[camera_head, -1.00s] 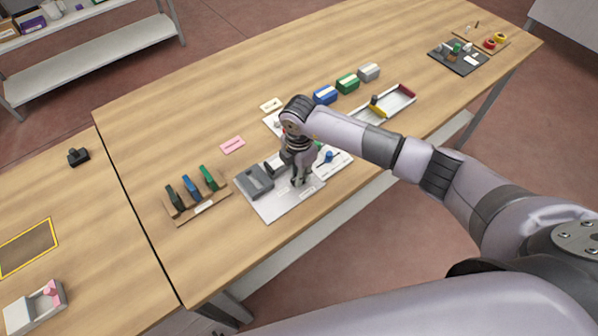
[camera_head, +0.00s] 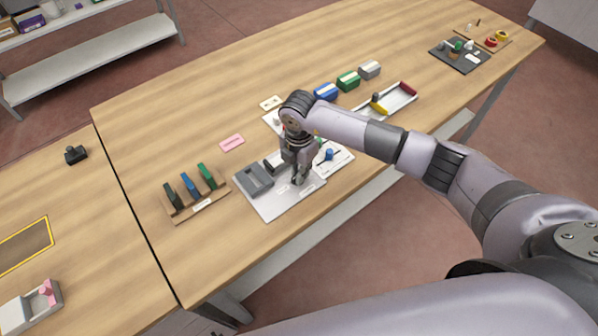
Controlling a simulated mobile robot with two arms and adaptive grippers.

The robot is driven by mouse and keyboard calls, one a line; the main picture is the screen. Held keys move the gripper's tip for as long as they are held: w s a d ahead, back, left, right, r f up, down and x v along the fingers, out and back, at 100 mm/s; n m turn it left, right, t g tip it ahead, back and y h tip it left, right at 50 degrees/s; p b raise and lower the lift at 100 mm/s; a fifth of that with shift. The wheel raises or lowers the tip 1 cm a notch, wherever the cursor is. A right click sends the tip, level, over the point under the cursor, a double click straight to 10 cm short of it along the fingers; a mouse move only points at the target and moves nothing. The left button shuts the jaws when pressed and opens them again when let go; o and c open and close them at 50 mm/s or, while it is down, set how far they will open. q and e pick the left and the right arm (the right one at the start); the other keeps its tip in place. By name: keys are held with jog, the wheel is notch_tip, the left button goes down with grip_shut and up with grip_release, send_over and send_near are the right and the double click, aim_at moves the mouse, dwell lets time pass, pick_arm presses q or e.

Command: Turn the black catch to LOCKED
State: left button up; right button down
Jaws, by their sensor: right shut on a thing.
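My right gripper (camera_head: 300,181) points down over the light grey plate (camera_head: 268,209) of the edger, near the front edge of the table. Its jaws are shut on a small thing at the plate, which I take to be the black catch. The fingers hide the catch, so its angle cannot be told. The plate has small white labels beside the fingers, too small to read. A dark grey block (camera_head: 253,180) sits on the plate to the left of the gripper. My left gripper is not in view.
A wooden rack (camera_head: 203,206) with green and blue pieces stands left of the plate. A white panel with a blue knob (camera_head: 328,154) lies close on the right. Behind are blue, green and grey boxes (camera_head: 347,82) and a tray (camera_head: 404,98). The table's back left is clear.

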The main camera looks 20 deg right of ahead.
jog(key=n+b, duration=0.1)
jog(key=n, duration=0.1)
jog(key=n+b, duration=0.2)
jog(key=shift+w+f+n, duration=0.15)
jog(key=shift+f+n, duration=0.05)
jog(key=shift+n, duration=0.1)
jog(key=n+b, duration=0.3)
jog(key=shift+a+n+b, duration=0.1)
jog(key=shift+n+b, duration=0.2)
jog(key=shift+n, duration=0.1)
jog(key=n+b, duration=0.4)
jog(key=n, duration=0.1)
jog(key=shift+a+b, duration=0.1)
jog(key=shift+b, duration=0.2)
jog(key=shift+a+r+n+b, duration=0.1)
jog(key=shift+r+n+b, duration=0.1)
jog(key=shift+n+b, duration=0.9)
jog(key=c, duration=1.6)
grip_release()
